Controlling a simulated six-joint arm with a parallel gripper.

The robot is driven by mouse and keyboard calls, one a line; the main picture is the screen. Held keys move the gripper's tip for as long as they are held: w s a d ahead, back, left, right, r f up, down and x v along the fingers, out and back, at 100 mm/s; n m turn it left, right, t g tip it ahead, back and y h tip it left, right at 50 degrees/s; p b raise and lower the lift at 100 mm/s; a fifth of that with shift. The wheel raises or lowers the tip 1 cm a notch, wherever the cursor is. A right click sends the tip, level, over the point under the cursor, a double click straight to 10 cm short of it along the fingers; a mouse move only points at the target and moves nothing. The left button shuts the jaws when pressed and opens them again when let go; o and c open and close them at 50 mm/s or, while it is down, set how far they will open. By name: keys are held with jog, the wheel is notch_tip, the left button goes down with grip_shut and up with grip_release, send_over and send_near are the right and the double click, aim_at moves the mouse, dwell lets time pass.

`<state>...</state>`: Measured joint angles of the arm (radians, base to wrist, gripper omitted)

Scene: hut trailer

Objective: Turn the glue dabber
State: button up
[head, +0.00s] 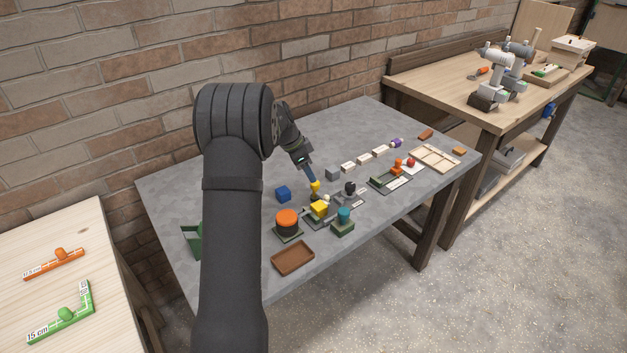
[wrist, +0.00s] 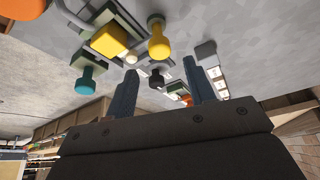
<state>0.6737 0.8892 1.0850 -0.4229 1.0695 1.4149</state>
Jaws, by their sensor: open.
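I cannot tell for certain which piece is the glue dabber; several knob-shaped pieces stand on the grey table. A yellow knob (head: 315,187) is right below my gripper (head: 311,177). In the wrist view this round-headed yellow knob (wrist: 158,45) shows just beyond the space between the fingertips (wrist: 160,66). My gripper is open, with nothing between its fingers. A black knob (head: 350,187) stands to the right, and a teal knob (head: 343,214) nearer the front. The wrist view also shows the black knob (wrist: 157,79) and the teal knob (wrist: 88,80). Whether a finger touches the yellow knob is unclear.
A yellow block (head: 320,208) sits close in front of the yellow knob. A brown tray (head: 293,258) lies near the front edge. The table's back left is clear.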

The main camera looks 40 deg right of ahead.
jog(key=x, duration=0.5)
jog(key=shift+f, duration=0.15)
grip_shut()
